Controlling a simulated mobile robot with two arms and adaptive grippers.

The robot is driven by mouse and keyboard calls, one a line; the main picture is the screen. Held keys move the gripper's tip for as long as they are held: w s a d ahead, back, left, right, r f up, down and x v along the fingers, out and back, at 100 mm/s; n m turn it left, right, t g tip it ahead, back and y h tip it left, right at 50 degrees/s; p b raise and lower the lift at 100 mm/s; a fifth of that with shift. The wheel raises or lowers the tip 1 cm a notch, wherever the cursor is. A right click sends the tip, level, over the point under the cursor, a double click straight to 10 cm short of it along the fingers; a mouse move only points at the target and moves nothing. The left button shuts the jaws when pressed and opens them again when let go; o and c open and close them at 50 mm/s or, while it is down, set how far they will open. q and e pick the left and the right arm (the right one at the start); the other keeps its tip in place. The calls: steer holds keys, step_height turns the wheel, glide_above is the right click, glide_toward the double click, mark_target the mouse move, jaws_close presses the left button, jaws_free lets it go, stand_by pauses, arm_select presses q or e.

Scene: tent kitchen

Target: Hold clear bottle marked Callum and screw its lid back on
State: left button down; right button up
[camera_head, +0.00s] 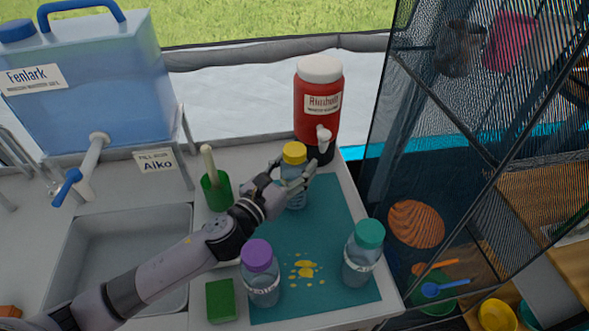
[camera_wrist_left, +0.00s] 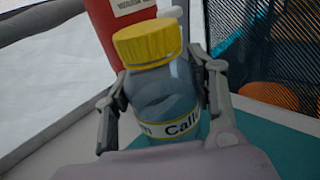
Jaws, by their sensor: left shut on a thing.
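The clear bottle (camera_head: 297,196) stands at the back of the teal mat, with a yellow lid (camera_head: 294,152) on its mouth. My left gripper (camera_head: 292,178) is shut on the bottle's body below the lid, one finger on each side. The bottle's lower part is partly hidden by my gripper. My right gripper is not in view.
A red dispenser (camera_head: 318,100) is behind. A green cup (camera_head: 217,191), green sponge (camera_head: 220,300) and sink (camera_head: 125,255) lie left.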

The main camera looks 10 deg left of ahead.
arm_select(q)
steer(key=shift+f, duration=0.2)
steer(key=shift+f, duration=0.15)
steer(key=c, duration=0.7)
jaws_free()
steer(key=shift+s, duration=0.1)
steer(key=shift+b+v, duration=1.4)
steer(key=shift+v, duration=4.5)
steer(key=shift+r, duration=0.2)
